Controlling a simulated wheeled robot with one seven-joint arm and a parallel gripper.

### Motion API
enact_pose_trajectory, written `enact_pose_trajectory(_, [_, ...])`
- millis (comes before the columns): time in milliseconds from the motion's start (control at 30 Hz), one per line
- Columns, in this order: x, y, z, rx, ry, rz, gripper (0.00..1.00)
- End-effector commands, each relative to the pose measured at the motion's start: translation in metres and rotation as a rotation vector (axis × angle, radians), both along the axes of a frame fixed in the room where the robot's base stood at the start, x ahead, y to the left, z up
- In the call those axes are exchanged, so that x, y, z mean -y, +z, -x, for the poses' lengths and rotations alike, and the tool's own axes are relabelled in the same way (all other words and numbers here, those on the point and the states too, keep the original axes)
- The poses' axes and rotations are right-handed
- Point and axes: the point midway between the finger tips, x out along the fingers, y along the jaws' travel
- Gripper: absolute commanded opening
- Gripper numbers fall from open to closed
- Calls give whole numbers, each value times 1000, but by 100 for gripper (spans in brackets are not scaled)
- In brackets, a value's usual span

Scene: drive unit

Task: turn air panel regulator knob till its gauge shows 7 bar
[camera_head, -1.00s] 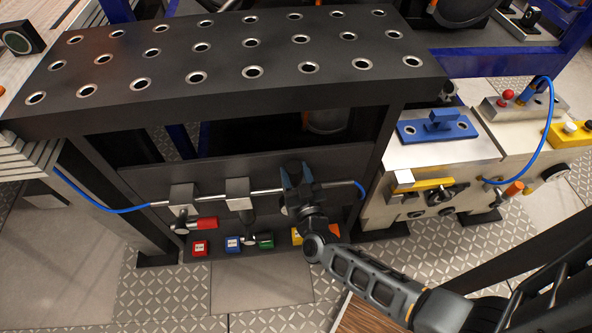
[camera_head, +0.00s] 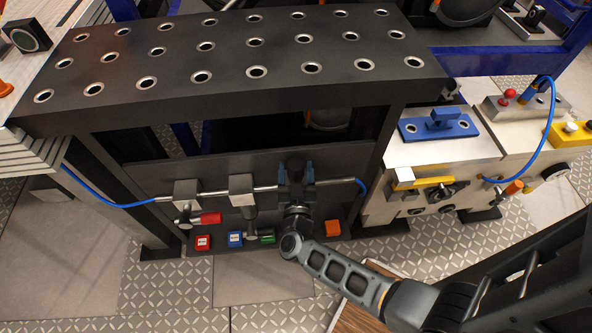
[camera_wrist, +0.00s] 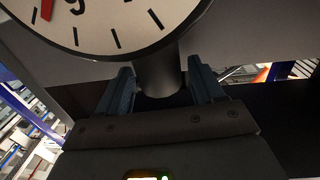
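The air panel (camera_head: 330,170) is a dark plate under the perforated table, with a pipe carrying several fittings. My gripper (camera_head: 295,180) is at the pipe's right part and hides the fitting there. In the wrist view a white gauge (camera_wrist: 115,28) is cut off by the top edge. Its red needle (camera_wrist: 46,10) shows at the upper left, near a digit that looks like 9; the pressure cannot be read. A dark round knob (camera_wrist: 158,78) lies below the gauge, between my two blue fingers, which stand apart on either side. Contact is not clearly visible.
Left along the pipe are a red-handled valve (camera_head: 208,219) and another grey fitting (camera_head: 241,184). Red (camera_head: 203,242), blue (camera_head: 235,239), green (camera_head: 267,237) and orange (camera_head: 333,228) blocks sit on the lower ledge. The table (camera_head: 230,100) overhangs the panel. A fixture bench (camera_head: 440,150) stands at right.

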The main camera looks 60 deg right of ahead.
Motion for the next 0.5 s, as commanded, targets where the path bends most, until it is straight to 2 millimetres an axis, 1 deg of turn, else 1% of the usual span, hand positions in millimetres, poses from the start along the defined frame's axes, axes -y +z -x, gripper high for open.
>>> enact_pose_trajectory(33, [0,0,0,0,0,0,72])
enact_pose_trajectory(67, [0,0,0,0,0,0,75])
enact_pose_trajectory(333, [-1,0,1,0,0,0,75])
enact_pose_trajectory(433, [-9,-1,6,-1,1,-1,75])
enact_pose_trajectory(500, [-18,-2,12,-1,1,-2,75])
